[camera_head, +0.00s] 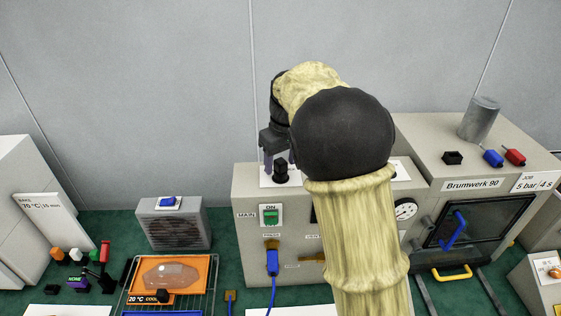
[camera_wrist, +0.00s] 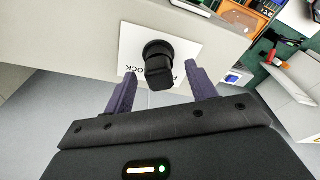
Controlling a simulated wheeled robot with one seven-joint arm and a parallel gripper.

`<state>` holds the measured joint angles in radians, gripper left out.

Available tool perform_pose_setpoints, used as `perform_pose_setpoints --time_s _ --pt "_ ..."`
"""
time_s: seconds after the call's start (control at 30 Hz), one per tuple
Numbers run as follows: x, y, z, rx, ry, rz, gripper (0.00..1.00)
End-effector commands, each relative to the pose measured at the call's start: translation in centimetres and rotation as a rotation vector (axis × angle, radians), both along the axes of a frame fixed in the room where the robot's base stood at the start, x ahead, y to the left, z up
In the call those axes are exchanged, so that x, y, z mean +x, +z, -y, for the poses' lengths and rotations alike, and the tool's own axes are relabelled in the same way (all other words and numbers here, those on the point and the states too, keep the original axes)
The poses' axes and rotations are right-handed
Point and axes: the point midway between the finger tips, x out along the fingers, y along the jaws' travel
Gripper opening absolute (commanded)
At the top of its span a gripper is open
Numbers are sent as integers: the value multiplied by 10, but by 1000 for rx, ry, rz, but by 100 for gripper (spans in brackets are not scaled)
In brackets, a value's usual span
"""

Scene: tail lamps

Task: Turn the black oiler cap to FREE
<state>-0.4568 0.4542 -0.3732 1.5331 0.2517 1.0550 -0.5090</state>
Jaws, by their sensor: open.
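The black oiler cap (camera_wrist: 158,62) stands on a white label plate (camera_wrist: 132,42) on top of the grey machine. Part of the word "LOCK" reads upside down on the plate in the wrist view; the rest of the lettering is mostly hidden. My gripper (camera_wrist: 162,85) is open, with one purple finger on each side of the cap and gaps between. In the head view the cap (camera_head: 281,170) shows just right of and below my gripper (camera_head: 277,160). I cannot tell from these views which word the cap points to.
My arm hides the middle of the machine (camera_head: 240,195). To its right are a gauge (camera_head: 405,210), a metal cylinder (camera_head: 480,118), and blue (camera_head: 493,157) and red (camera_head: 515,156) parts on the higher top. A wire rack with an orange tray (camera_head: 205,268) lies at lower left.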

Motion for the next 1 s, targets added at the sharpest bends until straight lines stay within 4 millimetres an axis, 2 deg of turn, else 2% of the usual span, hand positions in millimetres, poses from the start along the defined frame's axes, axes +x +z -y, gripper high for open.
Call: perform_pose_setpoints --time_s 0.2,0.47,0.7,0.73,0.77,0.83,1.0 --pt "2 -16 -1 0 -1 0 56" --pt "2 -17 -1 1 -1 1 56" --pt "2 -17 -1 1 -1 1 11" --pt "2 -17 -1 1 -1 1 11" --pt "2 -17 -1 1 -1 1 27" --pt "2 -17 -1 1 -1 1 13" --pt "2 -17 -1 1 31 1 11"
